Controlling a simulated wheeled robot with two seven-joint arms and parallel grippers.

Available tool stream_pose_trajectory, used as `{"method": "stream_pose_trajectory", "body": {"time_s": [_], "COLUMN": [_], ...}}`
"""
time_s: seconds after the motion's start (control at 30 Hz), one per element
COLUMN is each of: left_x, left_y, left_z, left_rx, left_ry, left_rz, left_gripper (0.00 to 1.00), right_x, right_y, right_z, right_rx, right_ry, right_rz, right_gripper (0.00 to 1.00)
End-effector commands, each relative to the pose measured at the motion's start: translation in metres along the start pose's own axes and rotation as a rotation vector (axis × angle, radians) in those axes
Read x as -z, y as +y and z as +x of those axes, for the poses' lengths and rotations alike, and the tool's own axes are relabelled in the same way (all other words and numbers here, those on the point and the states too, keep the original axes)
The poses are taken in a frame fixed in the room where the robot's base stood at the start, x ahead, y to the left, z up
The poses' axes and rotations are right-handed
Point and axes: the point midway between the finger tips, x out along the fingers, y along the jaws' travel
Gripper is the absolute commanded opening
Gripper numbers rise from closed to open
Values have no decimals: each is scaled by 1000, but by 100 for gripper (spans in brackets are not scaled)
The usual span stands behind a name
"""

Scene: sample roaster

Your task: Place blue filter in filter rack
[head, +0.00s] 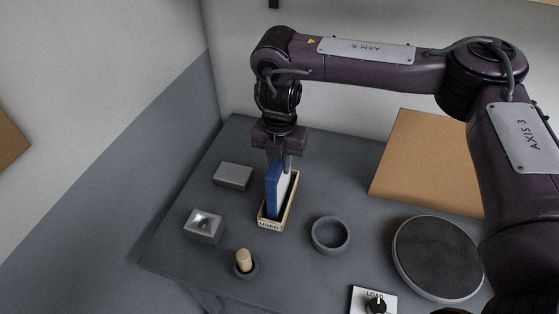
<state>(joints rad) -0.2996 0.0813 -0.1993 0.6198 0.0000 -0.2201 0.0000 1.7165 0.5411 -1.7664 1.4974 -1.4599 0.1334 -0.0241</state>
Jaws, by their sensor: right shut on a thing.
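The blue filter (272,188) is a flat upright panel with a pale side face. My right gripper (279,160) points down from above and is shut on the filter's top edge. A small wooden box marked "USED" (269,225) is at the filter's lower end, and the filter stands upright inside it or just over it. The filter's bottom edge is hidden by the box's front wall, so I cannot tell whether it touches the floor of the box. No other filter rack shows clearly. My left gripper is not in view.
On the grey table are a grey block (233,175), a metal block with a hollow (204,225), a wooden peg in a dark cup (244,261), a dark ring (330,234), a round dark plate (438,257) and a "LOAD" knob panel (361,301).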

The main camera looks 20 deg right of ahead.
Motion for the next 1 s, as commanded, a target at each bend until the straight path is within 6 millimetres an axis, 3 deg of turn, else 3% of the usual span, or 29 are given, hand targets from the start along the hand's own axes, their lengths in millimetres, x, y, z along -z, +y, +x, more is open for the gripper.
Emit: {"method": "stream_pose_trajectory", "body": {"time_s": [0.03, 0.07, 0.2, 0.47, 0.63, 1.0], "left_x": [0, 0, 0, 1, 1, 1], "left_y": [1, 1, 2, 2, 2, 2], "left_z": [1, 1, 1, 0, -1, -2], "left_rx": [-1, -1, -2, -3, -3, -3], "left_ry": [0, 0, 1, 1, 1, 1], "left_rz": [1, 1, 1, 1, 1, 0], "left_gripper": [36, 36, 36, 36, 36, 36], "right_x": [0, 0, 0, 0, -1, -1], "right_y": [0, 0, 0, 0, 0, 1], "right_z": [3, 2, 2, 1, -10, -82], "right_rx": [0, 0, 0, 0, -1, -1], "right_ry": [1, 0, 0, 0, -4, -6], "right_rz": [0, 0, 0, 0, -1, -1], "right_gripper": [0, 24, 42, 43, 43, 43]}}
